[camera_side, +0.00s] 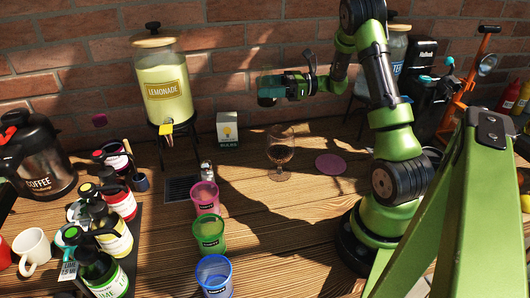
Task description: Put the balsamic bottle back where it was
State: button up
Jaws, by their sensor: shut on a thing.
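My gripper (283,87) is up in front of the brick wall, right of the lemonade dispenser. It is shut on a teal, see-through cup-like thing (266,84) with a darker lower part, held well above the table. Its contents and tilt are hard to tell. I cannot pick out a bottle marked balsamic. Several labelled bottles with dark tops stand at the left: one with a green label (105,279), one with a yellow label (115,243) and one with a red label (122,203).
The lemonade dispenser (165,90) stands at the back. A stemmed glass with brown liquid (280,153) stands beside a pink coaster (331,163). Pink (204,197), green (209,235) and blue (214,277) cups form a row. Bare wood (285,235) lies right of them.

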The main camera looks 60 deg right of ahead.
jog(key=w+d+m+t+h, duration=0.25)
jog(key=d+m+h, duration=0.55)
jog(key=m+h, duration=0.65)
jog(key=shift+s+d+f+m+g+h, duration=0.95)
jog(key=shift+s+f+g+h, duration=0.65)
jog(key=shift+s+f+h, duration=0.6)
jog(key=shift+s+d+f+m+g+h, duration=0.65)
jog(key=shift+s+f+m+g+h, duration=0.9)
jog(key=shift+f+h, duration=0.95)
jog(key=shift+s+d+f+m+g+h, duration=0.85)
jog(key=shift+s+f+g+h, duration=1.05)
jog(key=shift+s+f, duration=0.65)
jog(key=shift+w+f, duration=0.1)
jog(key=shift+f, duration=0.15)
jog(key=o, duration=1.3)
jog(key=shift+c, duration=0.2)
